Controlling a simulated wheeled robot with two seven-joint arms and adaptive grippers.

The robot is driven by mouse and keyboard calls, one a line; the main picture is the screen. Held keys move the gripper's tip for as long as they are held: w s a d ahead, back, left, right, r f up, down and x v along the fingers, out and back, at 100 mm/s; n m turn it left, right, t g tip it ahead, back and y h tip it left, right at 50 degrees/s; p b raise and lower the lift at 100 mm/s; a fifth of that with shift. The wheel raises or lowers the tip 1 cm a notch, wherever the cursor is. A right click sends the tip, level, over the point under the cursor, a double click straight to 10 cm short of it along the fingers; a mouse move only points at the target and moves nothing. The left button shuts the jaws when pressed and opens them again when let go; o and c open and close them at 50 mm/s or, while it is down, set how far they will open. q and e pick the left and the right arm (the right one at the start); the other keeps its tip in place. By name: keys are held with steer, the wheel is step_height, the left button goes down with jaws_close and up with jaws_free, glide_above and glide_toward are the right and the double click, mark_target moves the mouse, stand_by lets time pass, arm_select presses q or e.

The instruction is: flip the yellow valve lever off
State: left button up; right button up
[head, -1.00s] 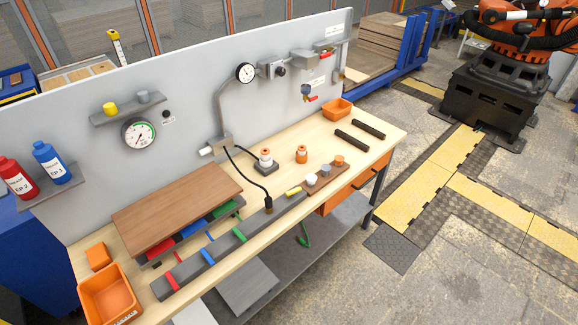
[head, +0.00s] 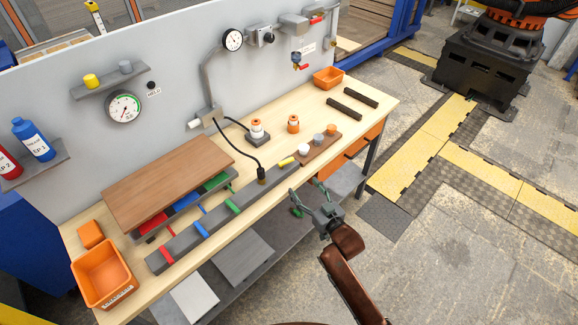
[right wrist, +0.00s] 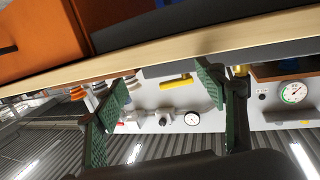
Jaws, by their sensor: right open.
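The yellow lever (head: 287,161) sits at the right end of the long grey rail (head: 180,246) on the bench's front part, lying roughly along the rail. It also shows in the right wrist view (right wrist: 175,80), between my fingers in the picture but apart from them. My right gripper (head: 305,188) is open and empty, beyond the bench's front edge, lower right of the lever. My left gripper is not in view.
Right of the lever, a brown board (head: 322,146) bears white, grey and orange knobs. A black cable (head: 252,160) plugs in left of it. A wooden panel (head: 168,182) stands over red, blue and green parts. The bench's front edge lies near my gripper.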

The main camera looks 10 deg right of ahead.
steer(key=y, duration=0.1)
glide_toward(287, 162)
steer(key=f, duration=0.1)
steer(key=shift+t, duration=0.4)
steer(key=b+x, duration=0.1)
steer(key=x, duration=0.7)
steer(key=shift+w+a, duration=0.1)
steer(key=shift+w, duration=0.05)
steer(key=shift+c, duration=0.5)
steer(key=c, duration=1)
steer(key=shift+r+n, duration=0.1)
steer(key=shift+n, duration=0.2)
